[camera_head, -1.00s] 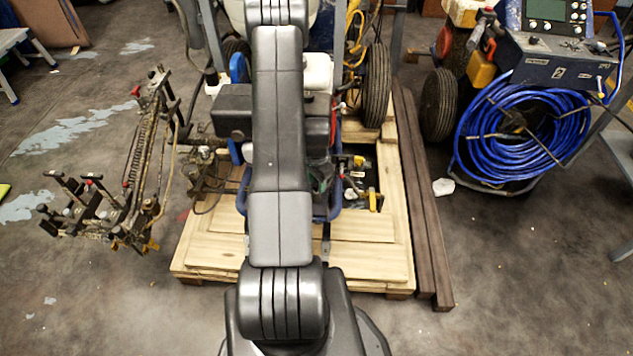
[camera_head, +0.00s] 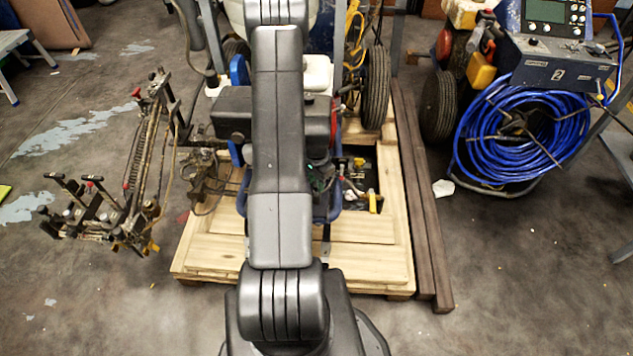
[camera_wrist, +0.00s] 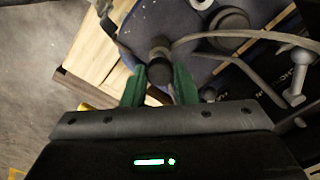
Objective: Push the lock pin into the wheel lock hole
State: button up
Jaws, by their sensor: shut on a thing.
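A dark round-ended pin (camera_wrist: 159,60), which I take as the lock pin, stands between the green fingers of my gripper (camera_wrist: 160,82) in the wrist view. The fingers are shut on it. A blue-grey machine plate (camera_wrist: 185,35) lies just behind it. In the head view, my gripper (camera_head: 322,178) shows only as a bit of green beside the blue frame of the line striper (camera_head: 338,208), mostly behind my arm. I cannot make out the wheel lock hole in either view, nor how deep the pin sits.
A grey cable (camera_wrist: 235,36) curves past the pin on the right, near a grey bolt-like part (camera_wrist: 297,80). The striper stands on a wooden pallet (camera_head: 340,262). Dark beams (camera_head: 424,220) lie right of it. A blue hose coil (camera_head: 520,135) is farther right. Floor at the front is clear.

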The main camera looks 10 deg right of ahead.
jog(key=shift+r, duration=0.3)
jog(key=shift+r+p, duration=1.6)
jog(key=shift+r, duration=1.5)
